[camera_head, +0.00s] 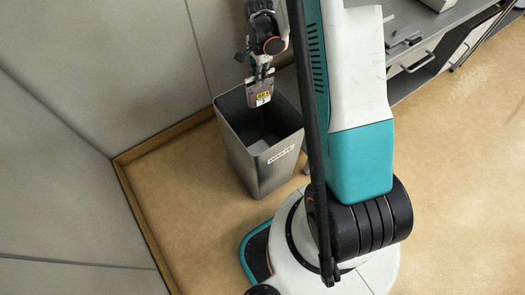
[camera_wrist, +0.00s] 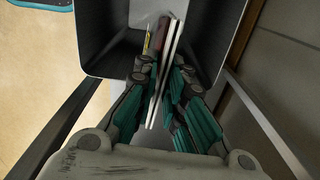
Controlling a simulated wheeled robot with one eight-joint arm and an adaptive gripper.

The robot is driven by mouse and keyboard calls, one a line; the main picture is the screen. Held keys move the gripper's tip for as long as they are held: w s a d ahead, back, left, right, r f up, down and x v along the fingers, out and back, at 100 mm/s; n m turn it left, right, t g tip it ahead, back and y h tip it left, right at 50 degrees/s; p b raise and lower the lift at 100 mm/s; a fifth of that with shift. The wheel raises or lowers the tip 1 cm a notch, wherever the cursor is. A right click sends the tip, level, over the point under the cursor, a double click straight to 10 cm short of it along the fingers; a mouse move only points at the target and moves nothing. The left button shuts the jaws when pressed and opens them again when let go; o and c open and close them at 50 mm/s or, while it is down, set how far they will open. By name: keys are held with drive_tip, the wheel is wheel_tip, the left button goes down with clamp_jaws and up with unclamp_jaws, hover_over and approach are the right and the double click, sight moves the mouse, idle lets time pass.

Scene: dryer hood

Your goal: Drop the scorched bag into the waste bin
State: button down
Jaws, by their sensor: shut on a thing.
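The scorched bag (camera_head: 259,92) is a small flat greyish piece with a yellow label, hanging upright over the open top of the waste bin. My gripper (camera_head: 262,75) is shut on its upper part. In the wrist view the bag (camera_wrist: 173,42) shows as thin pale edges between the teal-padded fingers of my gripper (camera_wrist: 168,78). The waste bin (camera_head: 252,165) is a tall grey square bin with a "WASTE" label on its front. Its inner walls (camera_wrist: 95,45) surround the bag in the wrist view.
Grey wall panels (camera_head: 75,75) with a wooden skirting (camera_head: 140,220) stand behind and left of the bin. A grey bench with a drawer (camera_head: 415,65) is at the upper right. The tan floor (camera_head: 465,180) is clear at the right.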

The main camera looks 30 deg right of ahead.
wheel_tip(320, 180, down, 4)
drive_tip(key=shift+f+b, duration=0.1)
drive_tip(key=shift+b, duration=0.75)
drive_tip(key=c, duration=1.6)
unclamp_jaws()
wheel_tip(320, 180, up, 12)
drive_tip(key=shift+r, duration=0.1)
